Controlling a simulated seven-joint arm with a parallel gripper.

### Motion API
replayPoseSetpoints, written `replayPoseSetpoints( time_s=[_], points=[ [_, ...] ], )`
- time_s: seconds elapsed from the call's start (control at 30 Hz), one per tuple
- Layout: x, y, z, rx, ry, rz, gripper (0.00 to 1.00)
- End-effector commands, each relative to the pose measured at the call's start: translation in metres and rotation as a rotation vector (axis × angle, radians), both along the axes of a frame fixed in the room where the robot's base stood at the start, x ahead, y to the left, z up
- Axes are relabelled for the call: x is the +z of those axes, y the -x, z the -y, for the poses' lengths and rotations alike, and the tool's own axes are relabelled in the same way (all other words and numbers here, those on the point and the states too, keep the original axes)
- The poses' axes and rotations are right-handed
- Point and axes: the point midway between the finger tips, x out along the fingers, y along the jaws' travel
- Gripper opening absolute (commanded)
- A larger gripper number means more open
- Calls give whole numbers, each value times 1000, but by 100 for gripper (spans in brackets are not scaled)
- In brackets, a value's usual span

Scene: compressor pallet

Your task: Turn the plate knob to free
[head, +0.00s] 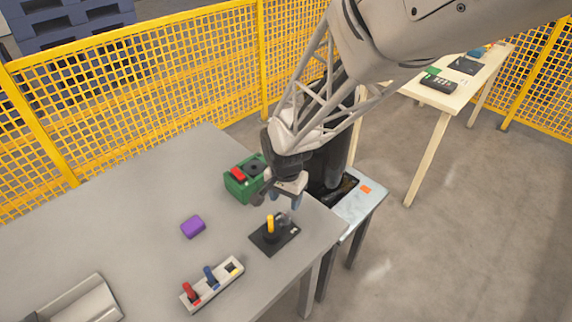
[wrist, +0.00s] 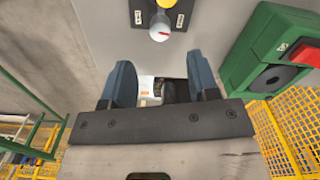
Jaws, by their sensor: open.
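The dark plate (head: 262,243) lies near the right edge of the grey table, with an upright yellow piece (head: 270,226) on it. In the wrist view, the plate (wrist: 140,14) is at the top edge and carries a round pale knob (wrist: 160,30) with a red mark, a bit of yellow behind it. White labels sit on both sides; I cannot read them surely. My gripper (head: 284,199) hangs just above and behind the plate. In the wrist view, my gripper (wrist: 161,75) is open, its two blue fingers apart with nothing between them, clear of the knob.
A green box (head: 240,187) with a red button stands close to my gripper's left. A purple block (head: 193,227) and a pale rack (head: 213,285) with coloured pegs are on the table. The table's right edge is near the plate. Yellow mesh fencing (head: 150,90) stands behind.

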Motion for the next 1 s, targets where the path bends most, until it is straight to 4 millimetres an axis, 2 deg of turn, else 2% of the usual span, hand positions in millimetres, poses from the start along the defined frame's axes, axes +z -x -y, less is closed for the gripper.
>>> replayPoseSetpoints(
  time_s=[0.27,0.8,1.0],
  points=[
    [-7,0,0,1,1,-3,55],
    [-64,0,0,1,-1,-2,55],
    [-75,0,0,1,-1,0,55]
  ],
)
